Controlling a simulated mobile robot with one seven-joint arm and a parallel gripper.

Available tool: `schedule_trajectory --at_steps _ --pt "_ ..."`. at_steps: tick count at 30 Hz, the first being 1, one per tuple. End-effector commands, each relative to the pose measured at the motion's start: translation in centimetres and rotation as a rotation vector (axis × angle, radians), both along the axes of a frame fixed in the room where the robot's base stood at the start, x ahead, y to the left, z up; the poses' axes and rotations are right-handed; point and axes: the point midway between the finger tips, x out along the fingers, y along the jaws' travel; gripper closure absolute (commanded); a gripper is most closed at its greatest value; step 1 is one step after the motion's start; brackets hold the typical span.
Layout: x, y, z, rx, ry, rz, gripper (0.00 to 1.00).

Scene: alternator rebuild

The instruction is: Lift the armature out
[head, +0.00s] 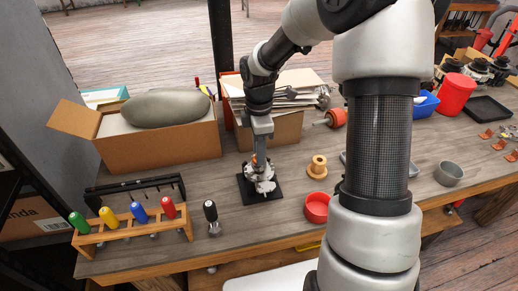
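A grey metal alternator housing (265,184) stands on a small black base plate (247,193) near the middle of the bench. My gripper (260,158) points down directly over the housing, with its fingers at or just above the top. A small orange-brown patch shows beside the fingers, perhaps part of the armature; the armature itself cannot be made out clearly. The fingers are too small to show their opening or any grip.
A cardboard box with a grey-green rounded object (165,107) stands left behind the housing. A screwdriver rack (130,234) and a black-handled tool (212,216) are front left. A wooden spool (317,167) and red bowl (316,207) stand right. Bare bench lies between.

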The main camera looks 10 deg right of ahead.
Motion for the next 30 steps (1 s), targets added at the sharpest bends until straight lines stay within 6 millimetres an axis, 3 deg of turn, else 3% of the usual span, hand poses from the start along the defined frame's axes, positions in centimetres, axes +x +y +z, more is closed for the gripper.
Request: schedule_trajectory --at_steps 1,6,7,30 --pt "0.00 0.00 0.01 0.000 0.000 0.000 0.70" --pt "-0.01 0.00 0.01 0.000 0.000 0.000 0.99" --pt "-0.01 0.00 0.01 0.000 0.000 0.000 1.00" --pt "0.05 0.00 0.31 0.000 -0.002 0.000 1.00"
